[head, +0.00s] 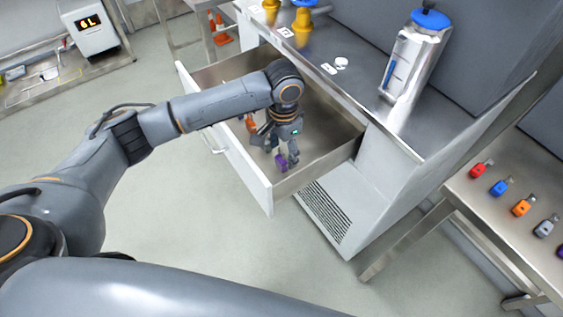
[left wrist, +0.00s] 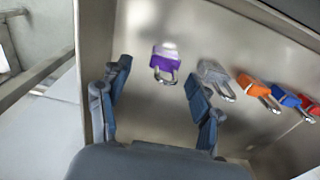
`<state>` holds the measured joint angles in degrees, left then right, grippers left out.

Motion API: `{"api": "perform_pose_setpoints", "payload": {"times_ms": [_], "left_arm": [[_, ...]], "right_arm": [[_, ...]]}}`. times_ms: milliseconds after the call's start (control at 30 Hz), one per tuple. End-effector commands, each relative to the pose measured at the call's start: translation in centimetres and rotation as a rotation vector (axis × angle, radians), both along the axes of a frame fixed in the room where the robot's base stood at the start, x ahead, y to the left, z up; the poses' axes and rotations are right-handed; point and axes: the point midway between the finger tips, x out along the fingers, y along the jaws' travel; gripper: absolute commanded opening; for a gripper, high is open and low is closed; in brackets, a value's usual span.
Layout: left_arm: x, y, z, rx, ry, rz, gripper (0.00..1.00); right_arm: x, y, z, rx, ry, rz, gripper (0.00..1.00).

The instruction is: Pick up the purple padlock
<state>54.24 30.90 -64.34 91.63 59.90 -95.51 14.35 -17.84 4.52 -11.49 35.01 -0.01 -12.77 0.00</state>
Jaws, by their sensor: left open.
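The purple padlock (left wrist: 166,57) lies on the metal floor of an open drawer (head: 236,172), its shackle pointing toward my gripper in the left wrist view. In the head view the padlock (head: 281,163) shows as a small purple patch at the fingertips. My left gripper (head: 282,154) reaches down into the drawer. In the left wrist view the left gripper (left wrist: 157,78) is open and empty, with the padlock just beyond the gap between its fingers. Whether the fingers touch it cannot be told. My right gripper is not in view.
A grey padlock (left wrist: 213,74) lies close by, near the right finger. Orange (left wrist: 256,87), blue (left wrist: 286,97) and red (left wrist: 312,106) padlocks continue the row. The drawer walls surround the gripper. A steel counter (head: 350,92) overhangs behind; a side table (head: 470,195) holds several coloured lock-like items.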

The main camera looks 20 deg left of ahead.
Motion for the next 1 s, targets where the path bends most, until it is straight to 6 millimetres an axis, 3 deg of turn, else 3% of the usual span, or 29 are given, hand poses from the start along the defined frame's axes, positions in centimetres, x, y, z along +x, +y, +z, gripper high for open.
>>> {"api": "perform_pose_setpoints", "payload": {"times_ms": [100,200,400,667,700,967,1000], "left_arm": [[0.2,0.1,-0.9,0.000,0.001,0.001,0.64],[0.5,0.3,-2.4,0.001,0.003,0.002,0.64],[0.7,0.3,-4.9,0.000,0.001,0.000,0.64],[0.7,0.3,-5.4,-0.001,-0.001,-0.001,0.64],[0.7,0.3,-5.4,-0.001,-0.001,-0.001,0.62],[0.7,0.3,-5.3,-0.001,-0.001,-0.001,0.10],[0.7,0.3,-5.3,-0.001,-0.001,-0.001,0.10]], "right_arm": [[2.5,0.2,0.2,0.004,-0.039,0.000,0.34],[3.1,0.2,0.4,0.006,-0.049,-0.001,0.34],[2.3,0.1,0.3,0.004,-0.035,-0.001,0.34],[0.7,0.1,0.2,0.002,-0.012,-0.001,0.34],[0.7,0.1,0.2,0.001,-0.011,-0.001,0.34],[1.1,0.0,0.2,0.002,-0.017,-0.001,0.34],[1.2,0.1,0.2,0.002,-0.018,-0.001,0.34]]}}
